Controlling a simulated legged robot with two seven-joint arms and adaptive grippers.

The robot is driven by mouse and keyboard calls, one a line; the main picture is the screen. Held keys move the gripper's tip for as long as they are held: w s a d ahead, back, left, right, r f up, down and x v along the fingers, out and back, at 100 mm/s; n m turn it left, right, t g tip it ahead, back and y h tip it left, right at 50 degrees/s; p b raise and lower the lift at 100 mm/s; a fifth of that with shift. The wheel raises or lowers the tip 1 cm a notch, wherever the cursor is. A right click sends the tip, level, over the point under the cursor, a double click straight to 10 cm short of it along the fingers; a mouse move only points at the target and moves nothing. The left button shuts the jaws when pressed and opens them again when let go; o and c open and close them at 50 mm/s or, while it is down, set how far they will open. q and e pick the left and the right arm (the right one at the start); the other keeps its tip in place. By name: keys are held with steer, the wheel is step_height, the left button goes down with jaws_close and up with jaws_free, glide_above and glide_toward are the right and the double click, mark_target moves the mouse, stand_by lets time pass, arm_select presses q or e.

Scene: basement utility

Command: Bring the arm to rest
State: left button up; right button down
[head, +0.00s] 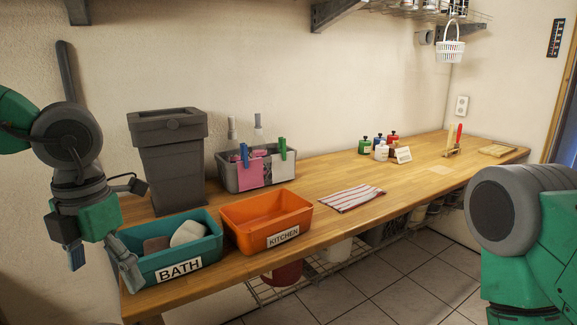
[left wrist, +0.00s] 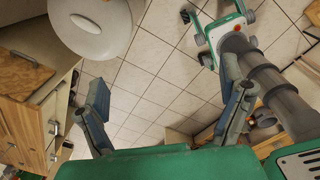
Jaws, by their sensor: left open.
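My left arm comes in from the left in the head view, with my left gripper (head: 104,264) hanging down at the left end of the workbench. The gripper is beside the left end of the teal BATH bin (head: 150,262), one finger close to the bin's wall; whether they touch cannot be told. In the left wrist view the gripper (left wrist: 166,95) has its fingers spread wide, with only floor tiles between them. My right arm shows at the right edge of the head view, its gripper out of sight.
The wooden workbench (head: 325,175) also holds an orange KITCHEN bin (head: 268,233), a grey bin (head: 170,165), a grey caddy (head: 235,178), a striped cloth (head: 350,197) and small bottles (head: 381,151). The tiled floor (head: 400,285) in front looks clear. A shelf (head: 420,12) hangs above.

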arm_select(q)
steer(key=w+a+f+m+t+y+b, duration=0.1)
steer(key=a+f+m+t+y+b, duration=0.2)
steer(key=f+m, duration=0.65)
steer(key=a+f+m+y+b, duration=0.15)
steer(key=a+f+m, duration=0.25)
steer(key=f, duration=1.1)
steer(key=s+d+f+m+g+h+b, duration=0.1)
steer(key=s+d+f+m+h, duration=0.1)
steer(key=s+f+m, duration=0.7)
steer(key=s+d+f+m+g+h+b, duration=0.1)
steer(key=s+d+f+m+h+b, duration=0.1)
steer(key=s+f+m, duration=0.8)
steer(key=shift+s+d+f+m+h, duration=0.2)
steer(key=shift+s+d+m+h, duration=0.2)
steer(key=shift+s+d, duration=0.75)
arm_select(e)
step_height(320, 180, down, 8)
steer(key=shift+w+a, duration=0.15)
steer(key=shift+w, duration=0.2)
